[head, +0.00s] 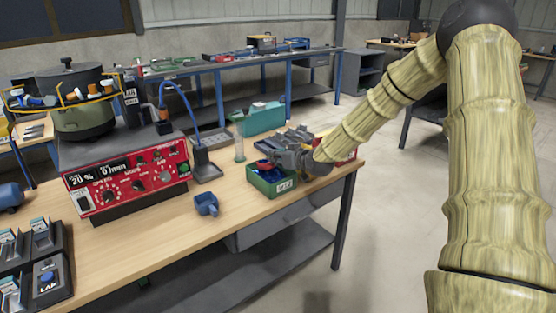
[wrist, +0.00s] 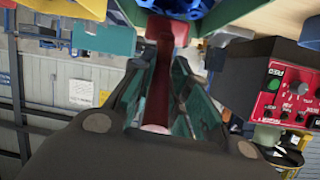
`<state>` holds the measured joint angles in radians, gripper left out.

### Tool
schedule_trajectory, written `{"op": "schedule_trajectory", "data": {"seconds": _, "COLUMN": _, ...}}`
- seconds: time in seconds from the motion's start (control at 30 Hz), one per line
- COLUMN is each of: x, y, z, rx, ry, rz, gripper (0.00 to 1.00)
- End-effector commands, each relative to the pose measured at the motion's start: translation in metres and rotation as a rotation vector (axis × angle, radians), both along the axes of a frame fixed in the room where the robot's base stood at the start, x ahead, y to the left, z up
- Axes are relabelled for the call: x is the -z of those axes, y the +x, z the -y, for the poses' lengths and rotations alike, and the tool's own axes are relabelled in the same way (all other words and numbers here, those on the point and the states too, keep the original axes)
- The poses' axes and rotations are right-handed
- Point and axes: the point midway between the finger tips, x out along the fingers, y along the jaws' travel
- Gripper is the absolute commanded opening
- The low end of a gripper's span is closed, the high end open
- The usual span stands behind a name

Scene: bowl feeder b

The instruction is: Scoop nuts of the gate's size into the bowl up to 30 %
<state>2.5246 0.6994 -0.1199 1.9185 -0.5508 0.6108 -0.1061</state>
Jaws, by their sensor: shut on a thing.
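My gripper (head: 290,158) is over the green bin (head: 262,186) near the table's right end. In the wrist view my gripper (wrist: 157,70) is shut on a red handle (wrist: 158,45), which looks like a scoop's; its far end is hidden. The green bin rim also shows in the wrist view (wrist: 232,12), with blue pieces (wrist: 190,12), perhaps nuts, beyond the fingers. The bin's label is too small to read surely. The dark bowl feeder (head: 83,110) stands at the back left. The red control panel (head: 127,178) shows 20 % and 0/min. I cannot make out the gate's size.
A teal bin (head: 260,119) is behind. The front table middle is clear.

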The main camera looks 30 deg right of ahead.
Motion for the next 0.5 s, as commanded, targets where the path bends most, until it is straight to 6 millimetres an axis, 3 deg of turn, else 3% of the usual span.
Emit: {"op": "schedule_trajectory", "data": {"seconds": 0.5, "x": -0.039, "y": -0.004, "z": -0.002, "rx": -0.003, "ry": 0.006, "rz": 0.072, "gripper": 0.00}}
